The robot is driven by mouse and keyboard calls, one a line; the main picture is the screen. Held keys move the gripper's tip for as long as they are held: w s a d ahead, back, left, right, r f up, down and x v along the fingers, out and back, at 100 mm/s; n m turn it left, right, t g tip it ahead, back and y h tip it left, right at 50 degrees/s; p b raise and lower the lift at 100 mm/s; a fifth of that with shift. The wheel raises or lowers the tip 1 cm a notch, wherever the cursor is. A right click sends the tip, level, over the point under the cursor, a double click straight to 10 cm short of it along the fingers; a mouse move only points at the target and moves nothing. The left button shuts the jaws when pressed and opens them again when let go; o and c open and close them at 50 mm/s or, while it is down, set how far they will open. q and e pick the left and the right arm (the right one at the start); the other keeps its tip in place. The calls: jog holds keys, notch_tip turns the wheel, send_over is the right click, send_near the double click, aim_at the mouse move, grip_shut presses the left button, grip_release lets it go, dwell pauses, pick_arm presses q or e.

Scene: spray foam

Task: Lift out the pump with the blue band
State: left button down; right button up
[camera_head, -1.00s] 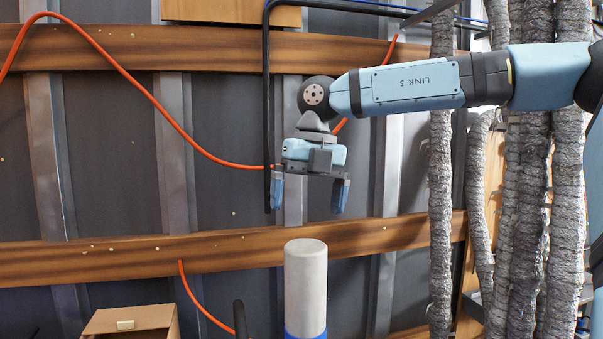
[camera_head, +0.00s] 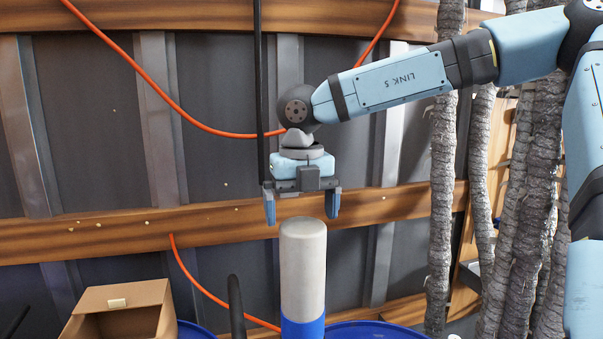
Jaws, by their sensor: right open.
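The pump (camera_head: 303,266) stands upright at the bottom centre of the head view. It has a pale grey rounded cylinder and a blue band (camera_head: 303,329) low on it; its lower end is cut off by the frame. My right gripper (camera_head: 301,207) points down just above the pump's top. Its two blue fingers are open and apart, with nothing between them. Its fingertips are about level with the pump's top in the picture; whether they are around it in depth I cannot tell. My left gripper does not show.
An open cardboard box (camera_head: 122,312) is at the lower left. A dark curved hose (camera_head: 236,305) rises between it and the pump. Blue round rims (camera_head: 375,329) show at the bottom. Wrapped grey pipes (camera_head: 443,190) stand at the right. An orange cable (camera_head: 165,95) hangs along the panelled wall behind.

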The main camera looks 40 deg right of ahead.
aim_at(301, 223)
jog(key=shift+f, duration=2.05)
jog(key=shift+c, duration=0.2)
jog(key=c, duration=1.5)
jog(key=shift+r+p, duration=0.15)
jog(key=shift+p, duration=0.15)
jog(key=shift+c, duration=0.9)
jog(key=shift+w+r, duration=0.15)
jog(key=shift+r, duration=0.3)
jog(key=shift+r+p, duration=0.55)
jog(key=shift+r, duration=0.5)
notch_tip(301, 223, up, 10)
jog(key=p, duration=0.4)
jog(key=shift+f, duration=0.1)
